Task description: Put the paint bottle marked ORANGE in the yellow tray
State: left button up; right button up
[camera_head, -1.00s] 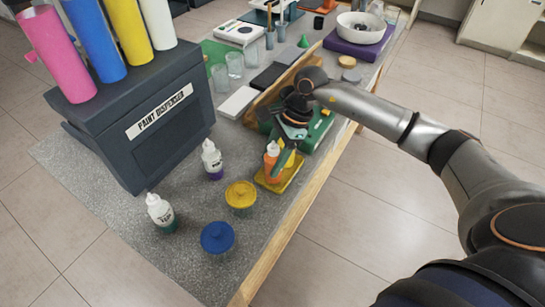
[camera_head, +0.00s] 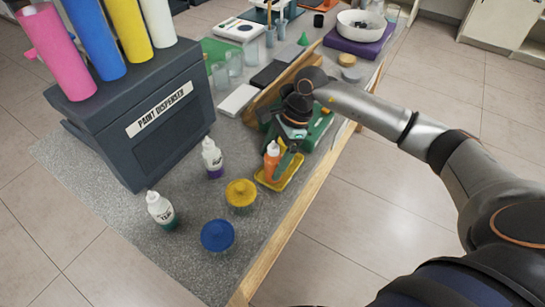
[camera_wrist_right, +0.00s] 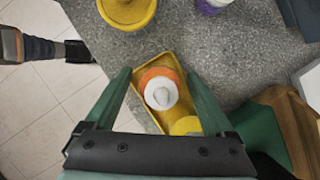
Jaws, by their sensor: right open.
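The orange paint bottle (camera_head: 271,160) stands upright in the yellow tray (camera_head: 296,172) near the table's front edge. In the right wrist view, its white cap (camera_wrist_right: 161,93) and orange shoulder show from above, inside the tray rim (camera_wrist_right: 146,118). My right gripper (camera_head: 283,160) is over the tray. In the wrist view its green fingers (camera_wrist_right: 158,92) are spread on both sides of the bottle, with gaps between. A small yellow thing (camera_wrist_right: 186,126) shows beside the bottle in the wrist view. Any marking on the bottle is not readable. My left gripper is not seen in the head view.
A yellow pot (camera_head: 240,194) and a blue pot (camera_head: 217,236) stand left of the tray. Two white bottles, one purple-based (camera_head: 212,158) and one green-based (camera_head: 161,211), stand further left. The paint dispenser (camera_head: 150,130) is behind them. A wooden piece (camera_head: 285,82) is beyond my gripper.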

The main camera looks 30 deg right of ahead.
jog(key=shift+d+r, duration=0.2)
jog(key=shift+r, duration=0.25)
jog(key=b+v, duration=0.1)
jog(key=v, duration=1)
jog(key=shift+b, duration=0.3)
jog(key=shift+s, duration=0.1)
